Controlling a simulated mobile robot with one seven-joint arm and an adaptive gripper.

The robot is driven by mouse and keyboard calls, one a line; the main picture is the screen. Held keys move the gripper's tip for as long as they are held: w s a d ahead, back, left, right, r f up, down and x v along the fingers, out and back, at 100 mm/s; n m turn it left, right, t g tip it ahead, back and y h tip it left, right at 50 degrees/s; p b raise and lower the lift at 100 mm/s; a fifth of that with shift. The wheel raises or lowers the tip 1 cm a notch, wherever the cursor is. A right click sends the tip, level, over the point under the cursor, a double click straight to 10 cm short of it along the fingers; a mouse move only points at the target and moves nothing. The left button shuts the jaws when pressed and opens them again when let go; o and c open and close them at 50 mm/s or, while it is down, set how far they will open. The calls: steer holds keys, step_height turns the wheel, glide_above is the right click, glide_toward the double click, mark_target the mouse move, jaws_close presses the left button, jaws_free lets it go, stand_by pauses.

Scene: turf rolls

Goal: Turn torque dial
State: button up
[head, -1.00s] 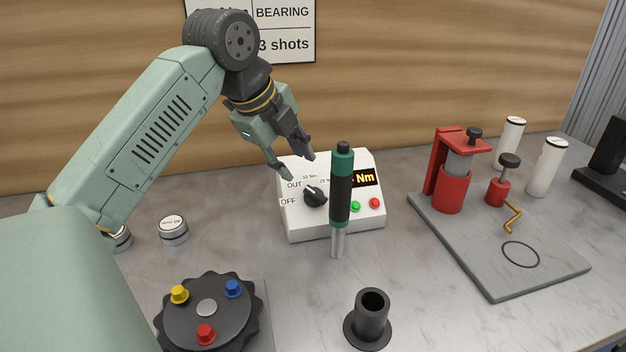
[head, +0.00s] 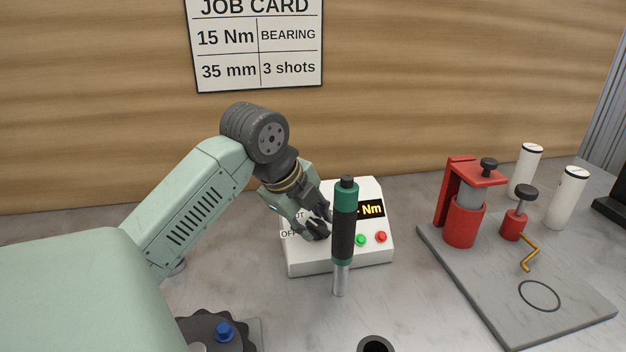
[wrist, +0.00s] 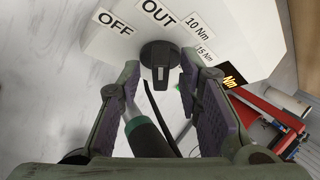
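The torque dial (wrist: 160,62) is a black knob on the sloped face of a white control box (head: 338,258). In the wrist view it sits between the tips of my open gripper (wrist: 160,75), with a gap on each side. Labels OFF, OUT, 10 Nm and 15 Nm arc around it. The pointer's exact setting is hard to tell. In the head view my gripper (head: 316,228) is down at the box and mostly hides the dial. The display (head: 371,209) shows "Nm"; its number is hidden behind the green and black driver (head: 343,230).
The driver hangs or stands upright in front of the box. Green (head: 361,239) and red (head: 381,236) buttons are right of it. A job card (head: 257,45) reads 15 Nm, bearing, 35 mm, 3 shots. A grey plate with a red press (head: 462,220) lies to the right.

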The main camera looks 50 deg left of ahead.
jaws_close()
stand_by(0.5)
steer(key=shift+w+m+g+b, duration=0.25)
steer(key=shift+m+g+b, duration=0.45)
steer(key=shift+m+b, duration=0.35)
steer(key=shift+w+r+m+g+b, duration=0.1)
steer(key=shift+m+g+b, duration=0.1)
steer(key=shift+m+g, duration=0.35)
steer(key=shift+w+r+m+g+b, duration=0.15)
steer(key=shift+m+g, duration=0.1)
steer(key=shift+m, duration=0.45)
steer(key=shift+o, duration=0.5)
jaws_free()
